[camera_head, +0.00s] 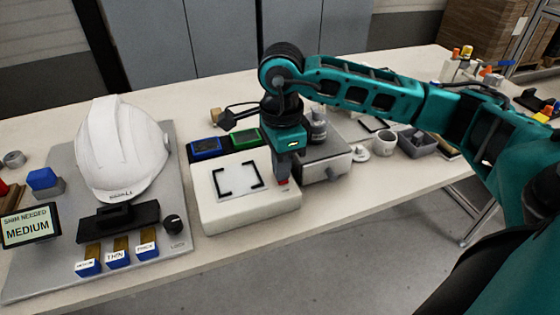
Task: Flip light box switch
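The light box (245,211) is a white, low block on the table, with a black-bracketed panel (238,181) on its top. My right gripper (284,178) points down over the right end of the light box. Its tip is at or just above a small red switch (283,183) there; I cannot tell whether they touch. The gripper covers part of the switch. Its fingers are too small and overlapped to show whether they are open or shut. My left gripper is not in view.
A white helmet shell (122,150) rests on a grey board (60,270) at left, with a "MEDIUM" sign (28,228) and blue-ended shims (118,258). Blue (205,147) and green (245,137) bins stand behind the light box. A grey device (326,165) and cup (385,141) stand right.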

